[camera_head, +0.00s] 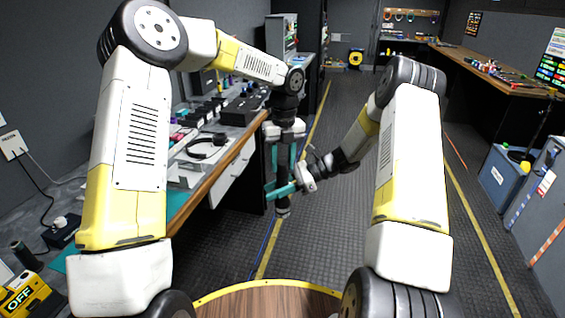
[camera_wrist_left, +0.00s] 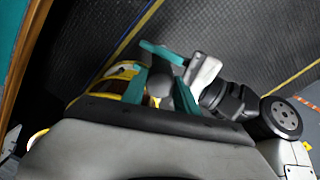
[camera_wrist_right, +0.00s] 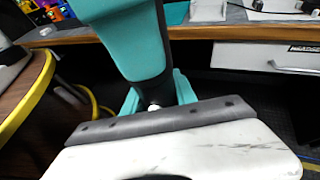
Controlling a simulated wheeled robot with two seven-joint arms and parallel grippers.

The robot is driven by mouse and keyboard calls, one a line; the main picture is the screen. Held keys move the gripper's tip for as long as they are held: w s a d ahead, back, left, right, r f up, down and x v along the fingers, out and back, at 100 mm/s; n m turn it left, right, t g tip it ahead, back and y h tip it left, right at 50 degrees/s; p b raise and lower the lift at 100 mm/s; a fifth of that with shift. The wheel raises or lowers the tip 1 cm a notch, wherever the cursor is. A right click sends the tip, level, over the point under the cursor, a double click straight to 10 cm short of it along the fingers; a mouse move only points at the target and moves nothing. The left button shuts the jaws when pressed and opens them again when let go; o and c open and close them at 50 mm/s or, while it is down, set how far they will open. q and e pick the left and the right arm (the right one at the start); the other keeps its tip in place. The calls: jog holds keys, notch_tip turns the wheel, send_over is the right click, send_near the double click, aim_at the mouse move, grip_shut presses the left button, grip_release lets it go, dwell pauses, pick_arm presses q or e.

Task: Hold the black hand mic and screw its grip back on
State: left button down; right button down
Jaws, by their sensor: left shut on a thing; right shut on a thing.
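The black hand mic (camera_head: 283,203) hangs upright in front of me, beyond the round wooden top. My left gripper (camera_head: 283,168) points down and is shut on its upper part, with teal fingers on either side. My right gripper (camera_head: 283,190) comes in from the right, lower down, and is shut on the lower part. The mic's dark bottom end shows below the fingers. In the left wrist view, a greyish part of the mic (camera_wrist_left: 160,86) shows between the teal fingers. The fingers hide most of the mic, so I cannot tell whether grip and body touch.
A workbench (camera_head: 215,178) with headphones (camera_head: 206,145) and black gear runs along the left. A round wooden top with a yellow edge (camera_head: 268,301) is close below. Blue-grey cases (camera_head: 505,175) stand at the right. The floor around the mic is open.

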pick_arm(q)
jog(key=m, duration=0.7)
jog(key=shift+m, duration=0.3)
jog(key=m, duration=0.4)
jog(key=shift+w+m, duration=0.1)
jog(key=shift+m, duration=0.3)
jog(key=c, duration=0.9)
grip_release()
jog(key=shift+c, duration=0.2)
